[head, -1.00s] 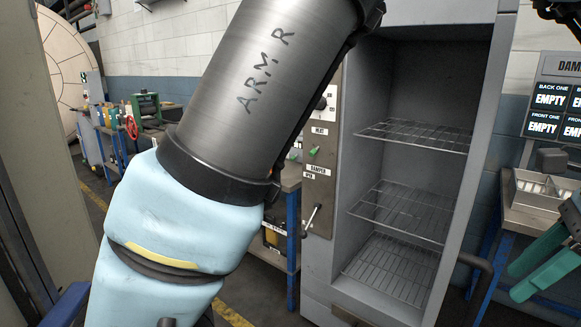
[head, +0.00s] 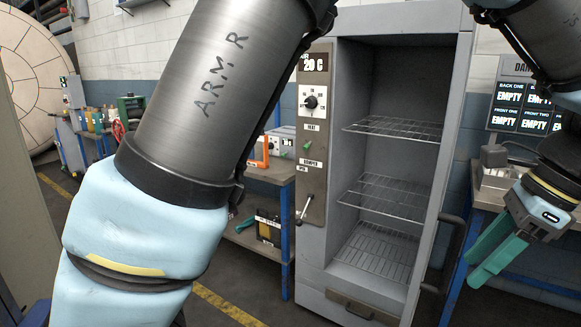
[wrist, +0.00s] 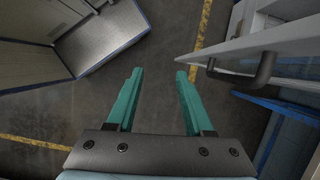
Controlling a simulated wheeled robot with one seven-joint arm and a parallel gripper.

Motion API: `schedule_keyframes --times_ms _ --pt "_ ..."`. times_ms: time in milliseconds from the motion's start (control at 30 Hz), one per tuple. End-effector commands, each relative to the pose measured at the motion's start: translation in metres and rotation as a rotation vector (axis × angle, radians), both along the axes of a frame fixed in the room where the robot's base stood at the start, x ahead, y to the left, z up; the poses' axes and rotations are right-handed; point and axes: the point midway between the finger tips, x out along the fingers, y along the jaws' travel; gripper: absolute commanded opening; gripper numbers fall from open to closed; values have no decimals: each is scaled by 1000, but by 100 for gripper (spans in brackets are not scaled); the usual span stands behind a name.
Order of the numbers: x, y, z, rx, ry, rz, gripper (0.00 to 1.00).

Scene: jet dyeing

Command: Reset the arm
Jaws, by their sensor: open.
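My gripper (head: 492,252) hangs at the right side of the head view, in front of the bench beside the open oven. Its two green fingers also show in the wrist view (wrist: 159,88), spread apart with nothing between them and the floor below. My arm, in blue and grey with "ARM R" written on it, crosses the left and middle of the head view and hides part of the room.
The oven (head: 338,190) stands open with several empty-looking wire racks (head: 390,195). Its door handle (head: 452,250) is close to my gripper's left. A "DAMP" board (head: 522,105) reads EMPTY. Benches (head: 270,172) line the wall. Bare floor (wrist: 150,60) lies under the fingers.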

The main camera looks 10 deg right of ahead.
Motion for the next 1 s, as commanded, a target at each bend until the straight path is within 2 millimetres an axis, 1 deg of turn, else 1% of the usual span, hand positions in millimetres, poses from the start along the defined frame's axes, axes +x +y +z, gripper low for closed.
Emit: schedule_keyframes --times_ms 33,167,333,467,567,667,700,767,800,867,900,967,1000 --pt "7 4 -2 -4 2 24 52" --pt "25 13 -5 -23 5 94 52" --pt "58 33 -12 -58 8 227 52" --pt "90 57 -19 -95 10 370 52" --pt "118 82 -25 -132 9 510 52" --pt "151 119 -33 -183 1 702 52" --pt "165 139 -37 -208 -4 799 52" --pt "184 170 -43 -251 -16 949 52" --pt "194 192 -47 -278 -26 1052 52" --pt "207 224 -52 -322 -45 1206 52" --pt "214 247 -55 -352 -61 1308 52" --pt "221 280 -60 -396 -87 1462 52" --pt "223 300 -63 -424 -105 1559 52"
